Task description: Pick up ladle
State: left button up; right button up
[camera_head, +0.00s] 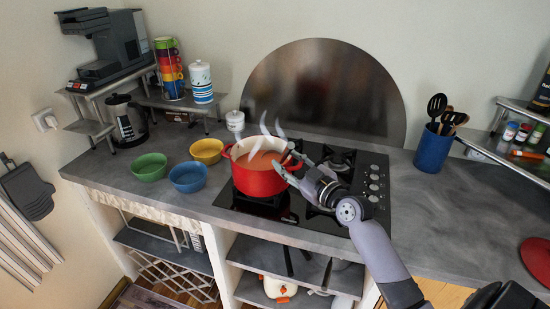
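A red pot (262,181) of orange-brown soup stands on the black cooktop (350,205), with pale steam above it. My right gripper (291,167) reaches in from the lower right and is at the pot's right rim, by its handle. A short dark piece shows at the soup's right edge beside the fingers. I cannot tell if it is the ladle or a fingertip, and no whole ladle is clearly visible. The fingers are too small and overlapped to show whether they are open or shut. My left gripper is not in view.
Green (149,167), blue (188,177) and yellow (207,150) bowls stand left of the pot. A blue holder (433,151) with dark utensils stands at the back right. A coffee machine (103,45) is at the far left. The counter right of the cooktop is mostly clear.

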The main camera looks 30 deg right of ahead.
jog(key=shift+w+a, duration=0.1)
jog(key=shift+w, duration=1.25)
jog(key=shift+s, duration=0.1)
jog(key=shift+c, duration=0.5)
jog(key=shift+c, duration=0.6)
grip_shut()
